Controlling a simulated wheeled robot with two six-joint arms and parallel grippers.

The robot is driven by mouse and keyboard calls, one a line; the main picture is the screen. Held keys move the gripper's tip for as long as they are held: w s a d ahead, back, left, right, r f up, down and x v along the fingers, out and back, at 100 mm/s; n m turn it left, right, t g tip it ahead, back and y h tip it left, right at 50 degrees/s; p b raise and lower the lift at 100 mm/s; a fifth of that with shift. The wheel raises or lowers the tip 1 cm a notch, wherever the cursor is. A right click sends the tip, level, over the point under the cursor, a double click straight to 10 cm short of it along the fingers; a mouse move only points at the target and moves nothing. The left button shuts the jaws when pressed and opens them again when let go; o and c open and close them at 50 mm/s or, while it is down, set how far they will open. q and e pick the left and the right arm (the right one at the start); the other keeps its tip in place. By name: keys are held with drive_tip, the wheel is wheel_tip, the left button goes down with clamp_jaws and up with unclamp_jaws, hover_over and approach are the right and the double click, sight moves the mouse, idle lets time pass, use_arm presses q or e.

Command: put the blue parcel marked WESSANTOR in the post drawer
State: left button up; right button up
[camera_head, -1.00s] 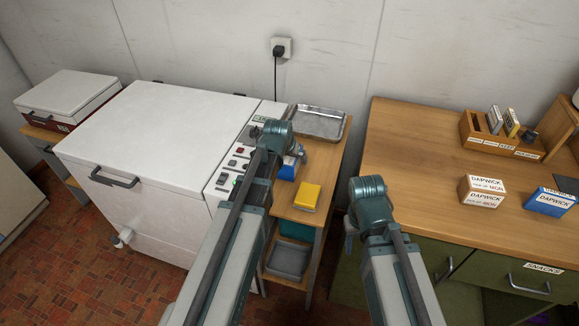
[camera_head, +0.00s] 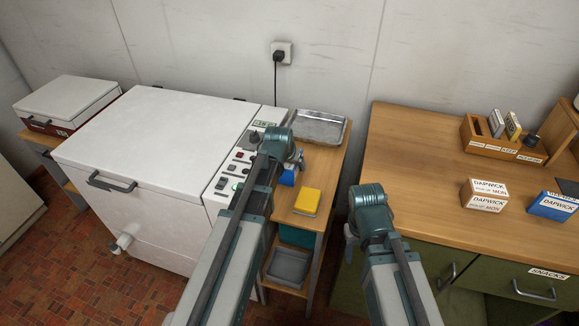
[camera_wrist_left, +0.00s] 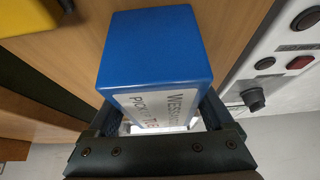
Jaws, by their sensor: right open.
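The blue parcel (camera_wrist_left: 155,45) with a white WESSANTOR label lies between the fingers of my left gripper (camera_wrist_left: 160,110) in the left wrist view. Whether both fingers press on it is unclear. In the head view the parcel (camera_head: 287,178) shows as a small blue patch on the narrow wooden stand (camera_head: 295,215), mostly behind my left wrist. My right gripper (camera_head: 350,240) is open and empty, by the left edge of the wooden counter. A drawer labelled SNACKS (camera_head: 534,290) shows in the counter front; I see no drawer labelled post.
A yellow box (camera_head: 307,201) sits just in front of the parcel, and a metal tray (camera_head: 320,128) behind it. The white chest machine (camera_head: 155,150) stands to the left. DAPWICK boxes (camera_head: 485,195) and a wooden organiser (camera_head: 500,145) stand on the counter, whose near left part is clear.

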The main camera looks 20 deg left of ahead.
use_arm(q)
clamp_jaws()
drive_tip(key=shift+r, duration=0.15)
use_arm(e)
drive_tip(key=shift+r, duration=0.1)
